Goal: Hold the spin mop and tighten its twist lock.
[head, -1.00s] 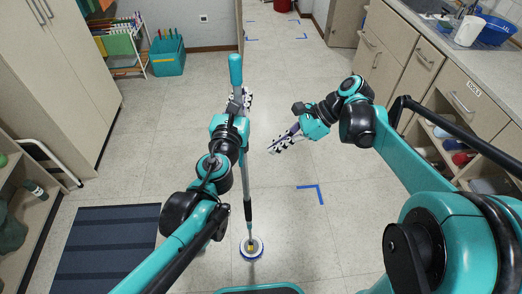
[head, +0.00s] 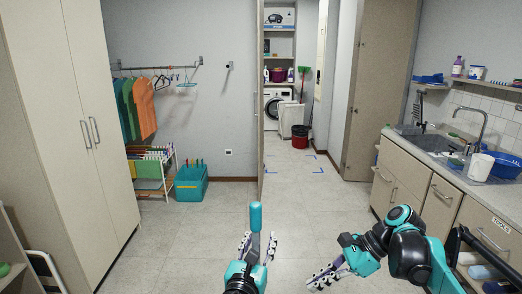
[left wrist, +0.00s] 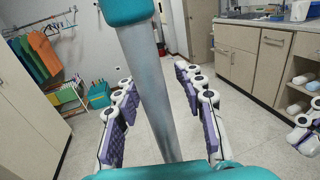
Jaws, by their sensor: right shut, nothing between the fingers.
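The spin mop stands roughly upright; its teal grip end (head: 255,217) shows in the head view and its grey pole (left wrist: 150,95) in the left wrist view. My left gripper (head: 258,246) is open, with one finger on each side of the pole just below the teal grip. In the left wrist view (left wrist: 161,92) gaps show between the pole and both fingers. My right gripper (head: 318,280) is shut and empty, to the right of the mop and apart from it. The twist lock and mop head are out of view.
A tall cabinet (head: 70,110) stands at left. A teal bin (head: 191,184) and a drying rack (head: 152,172) are by the back wall. A counter with a sink (head: 425,145) runs along the right. The floor between is clear, up to an open doorway with a red bucket (head: 300,136).

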